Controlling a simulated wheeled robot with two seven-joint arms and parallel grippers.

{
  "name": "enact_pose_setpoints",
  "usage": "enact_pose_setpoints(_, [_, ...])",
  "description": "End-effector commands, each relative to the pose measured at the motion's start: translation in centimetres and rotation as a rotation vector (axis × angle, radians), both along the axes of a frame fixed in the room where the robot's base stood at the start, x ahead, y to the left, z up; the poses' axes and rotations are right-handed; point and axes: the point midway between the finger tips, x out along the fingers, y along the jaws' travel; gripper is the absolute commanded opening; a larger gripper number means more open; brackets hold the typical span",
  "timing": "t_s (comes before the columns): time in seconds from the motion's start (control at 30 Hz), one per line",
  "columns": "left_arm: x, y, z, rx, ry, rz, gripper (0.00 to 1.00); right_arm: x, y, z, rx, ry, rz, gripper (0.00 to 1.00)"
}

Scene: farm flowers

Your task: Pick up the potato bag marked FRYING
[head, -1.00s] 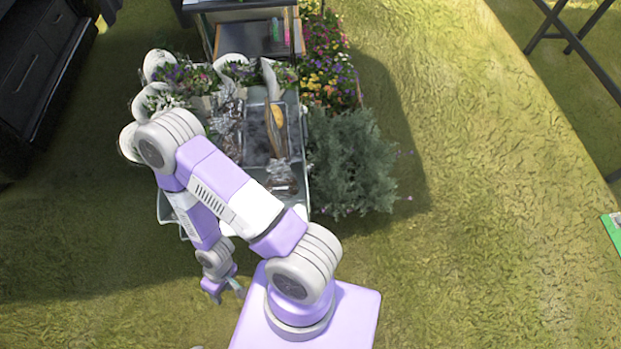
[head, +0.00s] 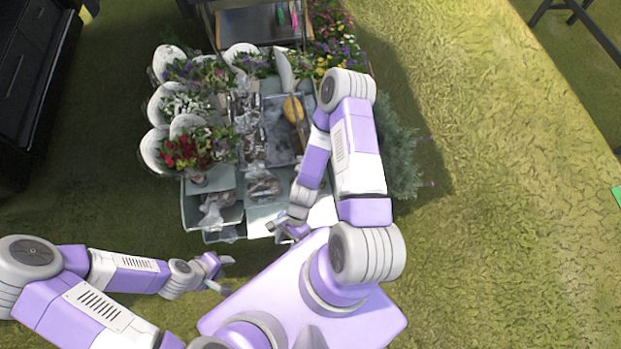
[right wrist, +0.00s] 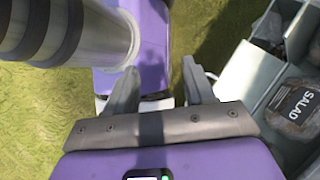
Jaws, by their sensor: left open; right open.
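Clear bags of brown potatoes lie in the grey cart, including one at the front middle (head: 263,187) and one at the front left (head: 214,210) in the head view. No FRYING label can be read. In the right wrist view, a bag with a black SALAD label (right wrist: 296,104) sits in a grey compartment at the right. My right gripper (head: 276,231) is open and empty at the cart's front edge; its fingers also show in the right wrist view (right wrist: 160,72), left of the SALAD bag. My left gripper (head: 222,273) is open and empty, in front of the cart.
White pots of flowers (head: 200,147) crowd the cart's left side. A grey tray (head: 282,135) holds a yellow-topped item (head: 292,108). A bushy plant (head: 403,150) stands right of the cart, partly behind my right arm. Open grass (head: 500,230) lies further right.

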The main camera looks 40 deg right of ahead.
Motion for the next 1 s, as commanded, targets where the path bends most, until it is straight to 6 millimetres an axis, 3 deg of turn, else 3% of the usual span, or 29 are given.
enact_pose_setpoints(0.03, [0.0,0.0,0.1,0.0,0.0,0.0,0.43,-0.5,0.6,-0.4,0.032,0.171,-0.247,0.53])
enact_pose_setpoints(0.13, [0.0,0.0,0.2,0.0,0.0,0.0,0.43,0.3,2.1,-0.5,0.117,0.533,-0.74,0.53])
enact_pose_setpoints(0.27, [0.0,0.0,0.3,0.0,0.0,0.0,0.43,4.0,2.6,-0.5,0.295,1.026,-1.35,0.53])
enact_pose_setpoints(0.37, [0.0,0.0,0.4,0.0,0.0,0.0,0.43,8.2,0.6,-1.0,0.512,1.426,-1.773,0.53])
enact_pose_setpoints(0.5, [0.0,0.0,0.5,0.0,0.0,0.0,0.43,13.1,-6.2,-3.2,0.967,1.985,-2.217,0.53])
enact_pose_setpoints(0.53, [0.0,0.0,0.5,0.0,-0.001,0.0,0.43,13.7,-8.0,-3.8,-0.995,-1.918,2.088,0.53])
enact_pose_setpoints(0.7, [0.0,0.0,0.6,0.0,-0.001,0.0,0.43,13.9,-17.2,-7.2,-1.082,-1.55,1.435,0.53])
enact_pose_setpoints(0.8, [0.0,0.0,0.6,0.0,-0.001,0.0,0.43,13.0,-20.4,-8.6,-1.109,-1.423,1.218,0.53])
enact_pose_setpoints(1.0, [0.0,0.0,0.1,0.0,-0.001,-0.001,0.43,13.2,-22.5,-10.1,-1.123,-1.347,1.083,0.53])
